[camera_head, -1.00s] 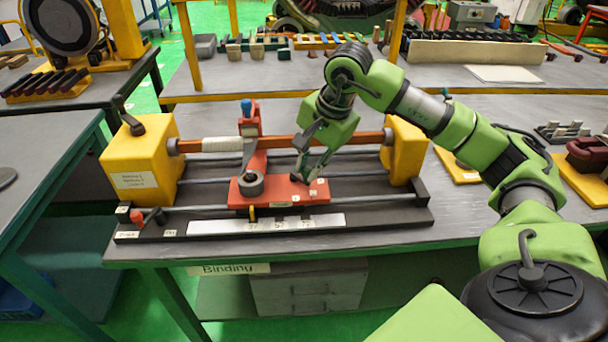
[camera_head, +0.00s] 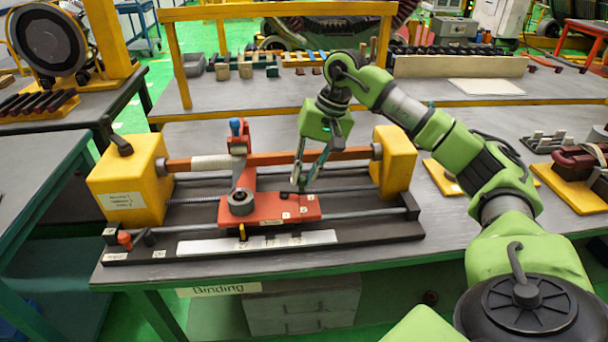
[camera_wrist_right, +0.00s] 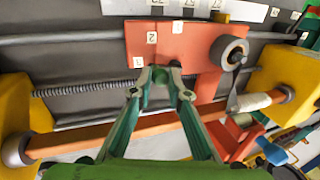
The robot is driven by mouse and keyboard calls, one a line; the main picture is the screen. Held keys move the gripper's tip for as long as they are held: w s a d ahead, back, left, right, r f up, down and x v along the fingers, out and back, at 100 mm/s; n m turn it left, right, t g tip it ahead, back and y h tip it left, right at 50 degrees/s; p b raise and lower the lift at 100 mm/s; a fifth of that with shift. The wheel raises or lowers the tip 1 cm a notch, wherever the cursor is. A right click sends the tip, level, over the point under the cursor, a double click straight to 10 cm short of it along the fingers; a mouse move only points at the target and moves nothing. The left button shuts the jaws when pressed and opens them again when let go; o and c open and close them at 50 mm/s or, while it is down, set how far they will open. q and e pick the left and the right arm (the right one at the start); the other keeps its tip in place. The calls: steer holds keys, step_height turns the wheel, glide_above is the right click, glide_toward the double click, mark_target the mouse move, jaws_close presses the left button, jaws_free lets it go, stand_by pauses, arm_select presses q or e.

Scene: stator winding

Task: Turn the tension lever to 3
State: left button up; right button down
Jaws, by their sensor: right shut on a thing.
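The tension lever is small and dark, and mostly hidden between the fingertips of my right gripper (camera_head: 302,186) at the right part of the red carriage (camera_head: 265,209). My right gripper comes down from above and is shut on the lever. In the right wrist view its fingertips (camera_wrist_right: 161,76) meet over the red plate (camera_wrist_right: 190,48). Small white labels stand around them: 1 (camera_wrist_right: 138,62), 2 (camera_wrist_right: 152,37) and 3 (camera_wrist_right: 177,27). I cannot tell exactly which label the lever points to. My left gripper is not in view.
A grey roller (camera_head: 241,201) and an upright post with a blue knob (camera_head: 237,127) stand on the carriage's left part. A shaft (camera_head: 275,158) runs behind between yellow end blocks (camera_head: 130,189). A white scale strip (camera_head: 205,246) lies in front.

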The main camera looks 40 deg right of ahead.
stand_by(0.3)
steer(key=c, duration=1.9)
jaws_free()
steer(key=v, duration=1.2)
steer(key=shift+d, duration=0.15)
